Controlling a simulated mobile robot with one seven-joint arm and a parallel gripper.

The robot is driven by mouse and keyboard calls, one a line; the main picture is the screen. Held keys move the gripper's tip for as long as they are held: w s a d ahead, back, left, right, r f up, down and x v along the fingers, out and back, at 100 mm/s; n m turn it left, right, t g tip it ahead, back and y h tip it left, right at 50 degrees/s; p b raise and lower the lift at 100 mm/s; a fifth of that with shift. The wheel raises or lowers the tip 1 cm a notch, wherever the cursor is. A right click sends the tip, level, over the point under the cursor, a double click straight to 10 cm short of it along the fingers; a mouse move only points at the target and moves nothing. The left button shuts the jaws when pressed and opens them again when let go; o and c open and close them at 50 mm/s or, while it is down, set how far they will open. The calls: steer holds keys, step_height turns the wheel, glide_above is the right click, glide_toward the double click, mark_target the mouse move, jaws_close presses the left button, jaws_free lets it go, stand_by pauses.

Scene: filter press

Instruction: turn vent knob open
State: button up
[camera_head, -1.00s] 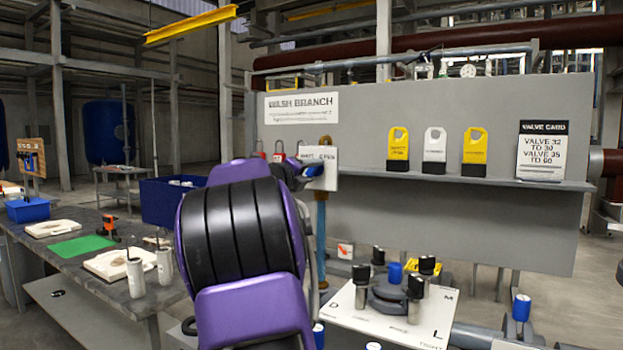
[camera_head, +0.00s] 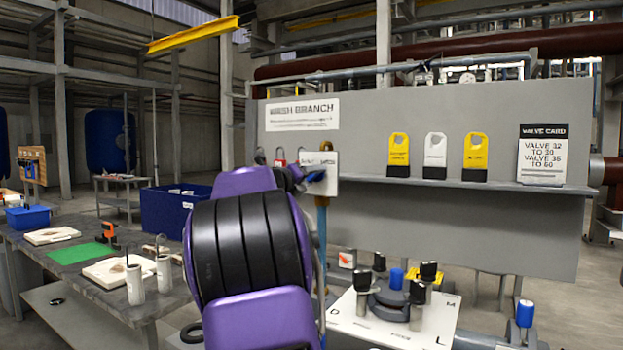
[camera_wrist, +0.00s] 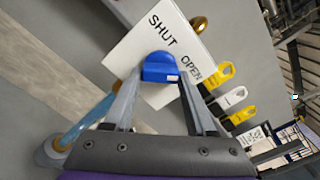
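The vent knob (camera_wrist: 160,68) is blue and sits on a white plate (camera_wrist: 132,50) marked SHUT and OPEN. In the wrist view the plate is tilted, with the knob below the two words. My gripper (camera_wrist: 160,78) has a fingertip against each side of the knob, with no clear gap. In the head view the plate (camera_head: 328,165) hangs at the left part of the grey panel. My purple and black arm hides part of that area, and the knob (camera_head: 316,176) shows only as a small blue patch beside my gripper.
A blue upright pipe (camera_head: 322,240) runs below the plate. Yellow and white tags (camera_head: 435,155) and a valve card (camera_head: 542,155) stand on the panel's ledge to the right. A white board (camera_head: 395,318) with several black knobs is low right. A workbench (camera_head: 90,285) is at left.

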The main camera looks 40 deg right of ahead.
steer(key=o, duration=0.4)
steer(key=v, duration=1.7)
steer(key=shift+a, duration=0.25)
steer(key=shift+s+r, duration=0.1)
steer(key=shift+r, duration=0.05)
